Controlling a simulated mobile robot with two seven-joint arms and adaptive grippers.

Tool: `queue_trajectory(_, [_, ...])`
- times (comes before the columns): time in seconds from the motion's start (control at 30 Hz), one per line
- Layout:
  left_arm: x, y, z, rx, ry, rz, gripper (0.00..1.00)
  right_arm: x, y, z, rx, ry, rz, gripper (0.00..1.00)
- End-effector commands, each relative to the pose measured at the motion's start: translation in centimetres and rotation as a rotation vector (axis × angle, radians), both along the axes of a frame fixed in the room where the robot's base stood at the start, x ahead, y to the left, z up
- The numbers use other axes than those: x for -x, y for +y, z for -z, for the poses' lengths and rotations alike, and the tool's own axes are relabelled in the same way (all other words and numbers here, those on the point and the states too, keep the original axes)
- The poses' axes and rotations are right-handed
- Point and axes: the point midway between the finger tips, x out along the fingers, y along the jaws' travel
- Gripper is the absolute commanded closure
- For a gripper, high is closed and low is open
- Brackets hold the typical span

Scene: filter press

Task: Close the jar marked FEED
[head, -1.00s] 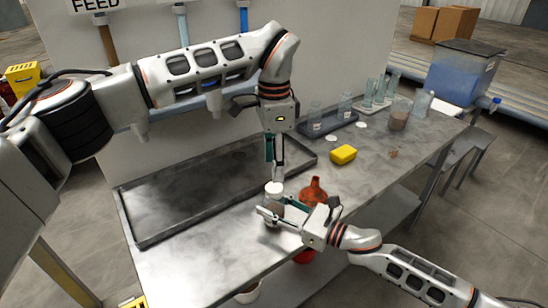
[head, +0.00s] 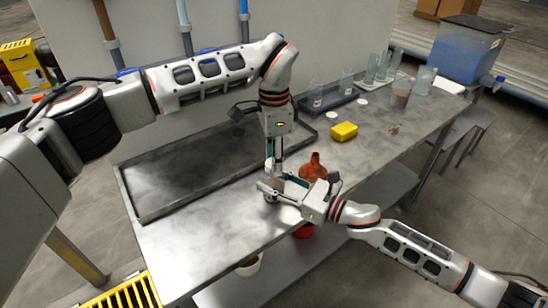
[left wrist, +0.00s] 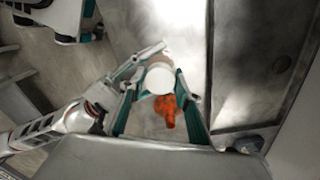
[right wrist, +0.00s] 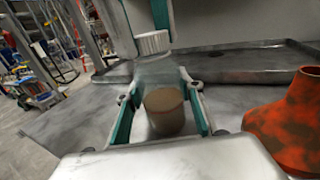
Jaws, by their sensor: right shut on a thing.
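A clear glass jar (right wrist: 163,75) with brown contents stands upright on the metal table, a ribbed white lid (right wrist: 152,43) at its mouth. I cannot tell whether the lid is fully seated, and I see no label on the jar. My right gripper (right wrist: 160,108) is shut on the jar's body from the side; it also shows in the head view (head: 274,190). My left gripper (head: 274,170) points down over the jar. In the left wrist view its open fingers (left wrist: 157,82) stand on either side of the lid (left wrist: 160,80).
An orange-red bottle-shaped vessel (head: 314,168) stands close by the jar. A dark tray (head: 150,205) lies along the wall. A yellow block (head: 344,131), white discs and glassware (head: 400,94) are farther back. The table's front left is clear.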

Motion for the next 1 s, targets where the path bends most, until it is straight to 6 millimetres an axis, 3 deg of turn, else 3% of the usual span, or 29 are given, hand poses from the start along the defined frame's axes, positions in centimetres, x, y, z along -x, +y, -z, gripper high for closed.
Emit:
queue_trajectory(0.23, [-0.01, 0.00, -0.02, 0.000, 0.000, 0.006, 0.93, 0.00, 0.00, 0.00, 0.000, 0.000, 0.000, 1.00])
queue_trajectory(0.37, [-0.04, 0.03, -0.06, -0.002, -0.002, 0.106, 0.93, 0.01, 0.01, -0.01, 0.000, 0.000, 0.000, 1.00])
queue_trajectory(1.0, [-0.03, 0.00, 0.01, -0.001, -0.001, 1.359, 0.93, 0.01, 0.01, 0.00, 0.000, 0.000, 0.000, 1.00])
